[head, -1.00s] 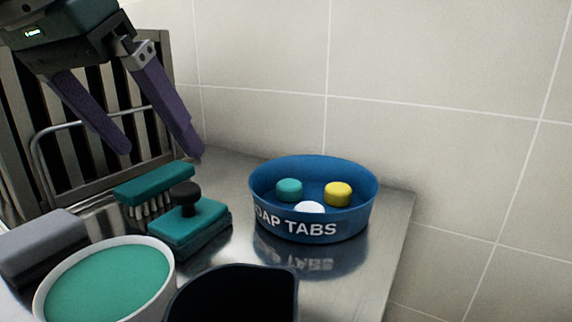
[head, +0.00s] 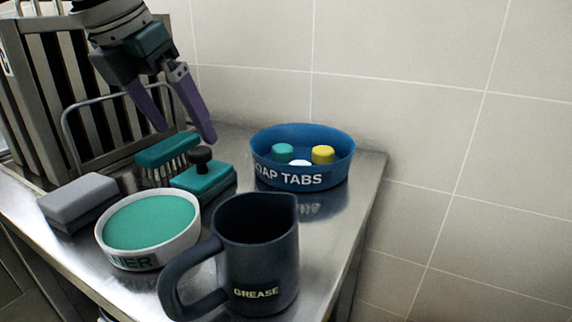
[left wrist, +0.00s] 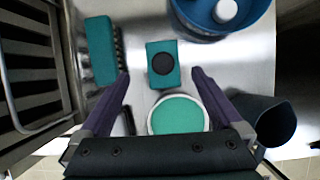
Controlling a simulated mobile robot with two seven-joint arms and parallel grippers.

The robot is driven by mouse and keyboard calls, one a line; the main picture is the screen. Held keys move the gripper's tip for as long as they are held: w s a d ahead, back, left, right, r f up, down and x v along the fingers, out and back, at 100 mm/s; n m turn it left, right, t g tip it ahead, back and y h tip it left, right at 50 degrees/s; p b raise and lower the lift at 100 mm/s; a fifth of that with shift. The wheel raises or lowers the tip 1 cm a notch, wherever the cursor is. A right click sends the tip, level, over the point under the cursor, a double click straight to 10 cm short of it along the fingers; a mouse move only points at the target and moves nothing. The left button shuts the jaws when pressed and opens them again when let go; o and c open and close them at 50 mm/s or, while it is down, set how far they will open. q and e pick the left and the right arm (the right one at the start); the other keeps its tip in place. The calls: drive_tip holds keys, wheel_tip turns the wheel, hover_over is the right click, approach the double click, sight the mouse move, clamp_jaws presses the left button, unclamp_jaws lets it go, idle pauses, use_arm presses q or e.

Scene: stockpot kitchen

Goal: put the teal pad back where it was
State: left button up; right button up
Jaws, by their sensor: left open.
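The teal pad (head: 205,181), a flat block with a black round knob on top, lies on the steel counter beside the teal brush. It also shows in the left wrist view (left wrist: 163,80), between and beyond my fingers. My left gripper (head: 188,132) is open and empty, its purple fingers pointing down above and behind the pad. In the left wrist view the open fingertips (left wrist: 160,73) lie on either side of the pad's image; nothing is between them in contact. My right gripper is not in view.
A teal brush (head: 167,148), grey sponge (head: 78,197) and white bowl of green cleaner (head: 150,220) stand close to the pad. The dark grease mug (head: 258,262) is in front, the blue soap-tab bowl (head: 303,158) right. A slatted rack (head: 50,85) stands behind left.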

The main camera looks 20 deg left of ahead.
sight(208, 168)
use_arm(q)
drive_tip(key=x, duration=0.4)
drive_tip(key=b+x, duration=0.1)
drive_tip(key=x, duration=0.4)
drive_tip(key=shift+d+f, duration=0.1)
drive_tip(key=shift+d, duration=0.15)
drive_tip(key=c, duration=1.5)
